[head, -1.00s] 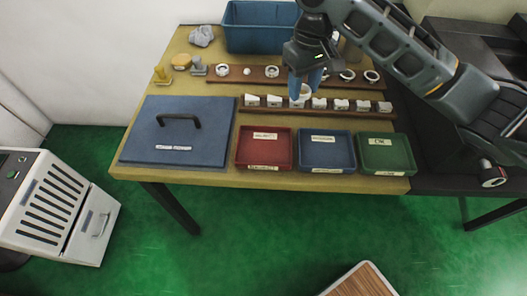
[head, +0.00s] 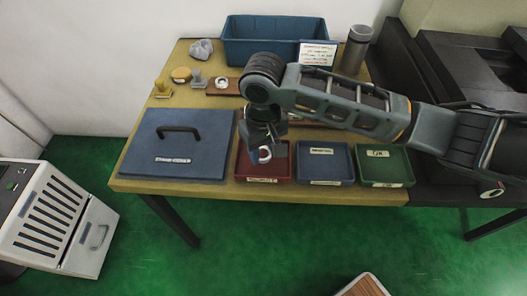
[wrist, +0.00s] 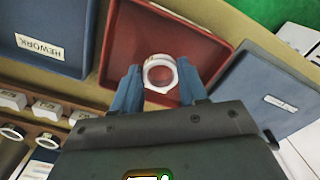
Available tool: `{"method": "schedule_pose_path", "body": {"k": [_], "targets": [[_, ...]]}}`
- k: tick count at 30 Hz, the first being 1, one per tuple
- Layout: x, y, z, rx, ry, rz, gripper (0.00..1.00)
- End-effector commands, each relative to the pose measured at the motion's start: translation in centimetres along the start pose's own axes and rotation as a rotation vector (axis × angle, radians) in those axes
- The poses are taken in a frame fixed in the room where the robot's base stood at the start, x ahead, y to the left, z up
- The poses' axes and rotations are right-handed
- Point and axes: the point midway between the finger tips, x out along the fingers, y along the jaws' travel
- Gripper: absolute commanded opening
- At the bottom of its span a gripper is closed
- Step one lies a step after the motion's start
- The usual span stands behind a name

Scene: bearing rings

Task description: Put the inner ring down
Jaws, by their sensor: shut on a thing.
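The inner ring (wrist: 160,73) is a pale metal ring between the two blue fingertips of my gripper (wrist: 160,84) in the wrist view. My gripper (head: 264,146) is shut on it over the red tray (head: 243,171). The ring also shows in the head view (head: 265,154), just below the fingers. The red tray fills the background behind the ring in the wrist view (wrist: 125,45). I cannot tell whether the ring touches the tray floor.
A blue tray (head: 325,163) and a green tray (head: 383,166) stand to the right. A blue lidded panel with a handle (head: 170,150) lies to the left. My arm hides most rack parts.

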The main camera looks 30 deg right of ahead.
Motion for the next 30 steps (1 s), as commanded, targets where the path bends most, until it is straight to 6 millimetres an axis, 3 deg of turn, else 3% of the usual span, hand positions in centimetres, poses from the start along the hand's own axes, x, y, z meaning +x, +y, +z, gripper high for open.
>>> {"method": "schedule_pose_path", "body": {"k": [4, 16, 17, 24, 30], "targets": [[1.4, 0.0, 0.0, 0.0, 0.001, 0.0, 0.07], [1.8, 0.0, 0.0, 0.0, 0.0, -0.001, 0.07], [1.9, 0.0, 0.0, 0.0, 0.0, 0.0, 0.43], [1.8, 0.1, 0.0, 0.0, 0.001, 0.0, 0.66], [1.8, 0.1, 0.0, 0.0, 0.001, 0.0, 0.68]]}}
